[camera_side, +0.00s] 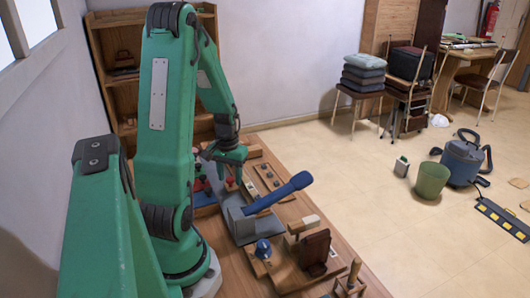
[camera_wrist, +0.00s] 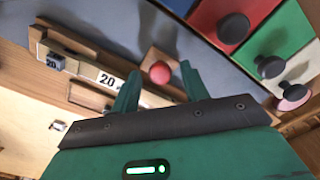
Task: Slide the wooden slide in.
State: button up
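The wooden slide appears to be the small wooden piece (camera_wrist: 152,57) under a round red knob (camera_wrist: 160,72) in the wrist view. In the side view a red knob (camera_side: 230,184) shows just below my gripper (camera_side: 229,160). In the wrist view the two green fingers of my gripper (camera_wrist: 160,82) are spread apart, with the red knob in the gap near their tips. Clear space shows on both sides of the knob, so they are not closed on it. The fingers and palm hide part of the slide and its track.
A wooden rail with a "20" label (camera_wrist: 108,79) lies left of the knob. In the side view a blue lever (camera_side: 285,193) rises close by on the bench.

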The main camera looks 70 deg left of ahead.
grip_shut()
jog(key=shift+d, duration=3.7)
jog(key=shift+o, duration=0.7)
grip_release()
jog(key=shift+r, duration=0.15)
notch_tip(320, 180, up, 8)
jog(key=shift+f, duration=0.2)
